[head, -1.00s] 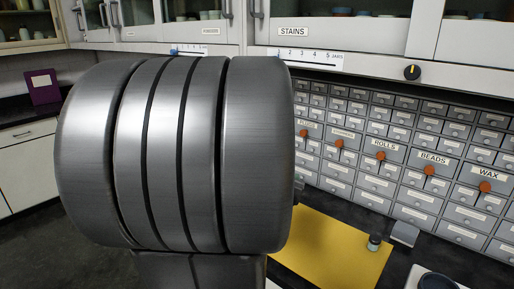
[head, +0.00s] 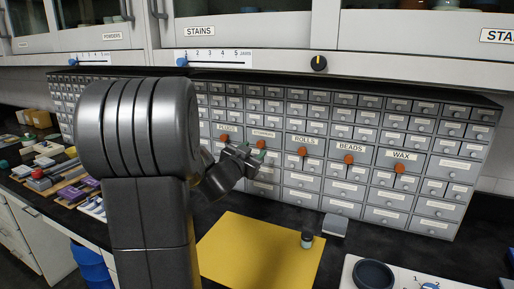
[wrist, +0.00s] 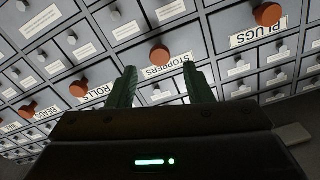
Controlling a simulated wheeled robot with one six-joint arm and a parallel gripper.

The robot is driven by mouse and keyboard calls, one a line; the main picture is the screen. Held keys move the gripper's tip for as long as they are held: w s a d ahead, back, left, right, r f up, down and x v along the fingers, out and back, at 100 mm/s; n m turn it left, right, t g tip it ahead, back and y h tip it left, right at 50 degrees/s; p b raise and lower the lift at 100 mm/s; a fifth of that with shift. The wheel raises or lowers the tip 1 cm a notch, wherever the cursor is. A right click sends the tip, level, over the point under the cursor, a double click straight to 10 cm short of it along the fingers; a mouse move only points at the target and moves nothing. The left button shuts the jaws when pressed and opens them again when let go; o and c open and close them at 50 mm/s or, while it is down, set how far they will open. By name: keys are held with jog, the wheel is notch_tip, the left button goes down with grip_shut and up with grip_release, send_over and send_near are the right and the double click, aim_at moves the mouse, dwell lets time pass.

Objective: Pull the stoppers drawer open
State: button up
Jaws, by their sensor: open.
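The stoppers drawer (wrist: 168,66) is a grey drawer front with a white STOPPERS label and an orange-red knob (wrist: 160,53), in the upper middle of the wrist view. It looks closed. In the head view its label (head: 264,133) shows just above my gripper (head: 243,155). In the wrist view my gripper (wrist: 159,70) is open, with its two green fingers either side of the label and pointing at the knob. The fingers look empty and short of the knob. I cannot tell the exact gap.
Other orange-knobbed drawers are plugs (wrist: 262,34) and rolls (wrist: 100,90) on either side, then beads (head: 348,147) and wax (head: 402,155). A yellow mat (head: 255,250) with a small jar (head: 307,240) lies on the dark counter in front. Wall cabinets (head: 250,30) hang above.

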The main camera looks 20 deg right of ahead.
aim_at(260, 145)
jog(key=shift+x, duration=1.9)
grip_shut()
